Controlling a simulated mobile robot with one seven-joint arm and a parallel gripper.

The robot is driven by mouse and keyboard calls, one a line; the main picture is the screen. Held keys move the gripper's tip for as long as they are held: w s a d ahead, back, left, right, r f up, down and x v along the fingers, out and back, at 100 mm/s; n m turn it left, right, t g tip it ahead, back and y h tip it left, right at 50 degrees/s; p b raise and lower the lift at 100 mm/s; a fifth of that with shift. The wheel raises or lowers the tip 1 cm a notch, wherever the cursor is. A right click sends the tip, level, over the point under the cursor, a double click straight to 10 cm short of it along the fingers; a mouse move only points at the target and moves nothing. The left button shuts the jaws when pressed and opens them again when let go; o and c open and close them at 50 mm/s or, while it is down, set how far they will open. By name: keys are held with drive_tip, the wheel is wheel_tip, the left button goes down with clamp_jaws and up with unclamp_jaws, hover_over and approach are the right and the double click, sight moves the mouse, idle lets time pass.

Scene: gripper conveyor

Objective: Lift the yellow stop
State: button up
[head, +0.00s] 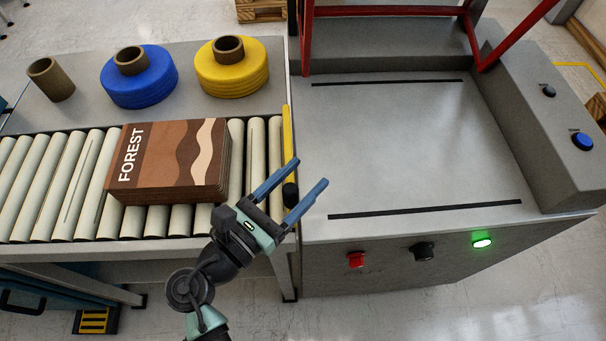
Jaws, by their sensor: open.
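The yellow stop (287,136) is a narrow upright bar at the right end of the roller conveyor, beside the grey machine table. A black knob (290,192) shows at its near end. My gripper (306,174) is open, its two blue fingers pointing up and to the right. The fingers appear around the near end of the stop and the knob in this view. I cannot tell whether they touch it, or how high they are above it. Part of the stop's near end is hidden by the gripper.
A brown FOREST box stack (172,160) lies on the rollers (47,190) left of the stop. Blue (139,80) and yellow (232,70) tape rolls and a cardboard core (50,79) stand behind. The machine table (410,140) is clear; a red frame (390,11) rises behind it.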

drive_tip(key=shift+w+d, duration=0.25)
clamp_jaws()
idle(1.4)
